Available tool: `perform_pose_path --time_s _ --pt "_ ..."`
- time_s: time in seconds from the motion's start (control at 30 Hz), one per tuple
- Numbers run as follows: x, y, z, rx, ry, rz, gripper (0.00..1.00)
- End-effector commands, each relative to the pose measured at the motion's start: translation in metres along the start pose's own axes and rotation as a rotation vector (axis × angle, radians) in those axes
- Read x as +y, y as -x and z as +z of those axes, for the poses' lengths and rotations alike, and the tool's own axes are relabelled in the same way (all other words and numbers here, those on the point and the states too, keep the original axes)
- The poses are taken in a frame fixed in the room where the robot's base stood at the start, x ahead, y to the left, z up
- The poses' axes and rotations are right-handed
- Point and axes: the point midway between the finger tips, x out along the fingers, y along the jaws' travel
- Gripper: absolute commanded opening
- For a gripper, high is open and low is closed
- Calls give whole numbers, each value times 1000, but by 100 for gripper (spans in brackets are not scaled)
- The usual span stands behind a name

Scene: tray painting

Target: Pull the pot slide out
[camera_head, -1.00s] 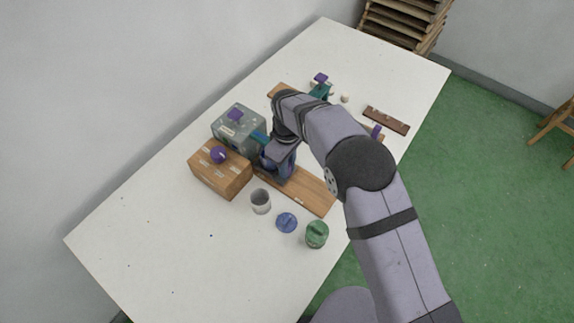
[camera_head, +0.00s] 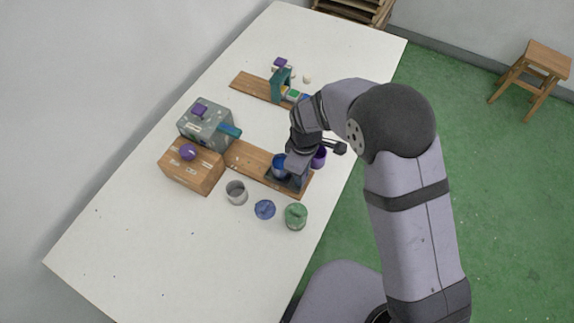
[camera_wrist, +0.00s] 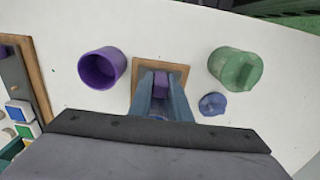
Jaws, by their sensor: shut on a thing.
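The pot slide (camera_head: 272,179) is a dark carriage on a wooden track (camera_head: 245,158) and bears a blue pot (camera_head: 279,166). It is near the track's front-right end, well clear of the grey box (camera_head: 205,128) at the other end. My gripper (camera_wrist: 160,90) is shut on a purple handle (camera_wrist: 160,78) over the track's end (camera_wrist: 160,64), seen in the wrist view. In the head view my wrist hides the handle and part of the slide.
A purple cup (camera_wrist: 102,67) stands on one side of the track. A green jar (camera_head: 296,216), blue lid (camera_head: 265,210) and grey cup (camera_head: 236,193) are on the other. A wooden box (camera_head: 190,170) adjoins the grey box. A teal frame (camera_head: 281,82) stands farther back.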

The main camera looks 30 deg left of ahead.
Motion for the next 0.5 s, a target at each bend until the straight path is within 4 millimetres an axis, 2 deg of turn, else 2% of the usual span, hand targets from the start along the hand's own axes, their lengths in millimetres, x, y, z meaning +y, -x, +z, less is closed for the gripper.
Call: perform_pose_path --time_s 0.37,0.4,0.47,0.5 --pt "1 1 7 -2 1 1 0" --pt "1 0 7 -2 2 1 24" --pt "0 0 6 -2 1 1 36" --pt "0 0 6 -1 1 1 36"
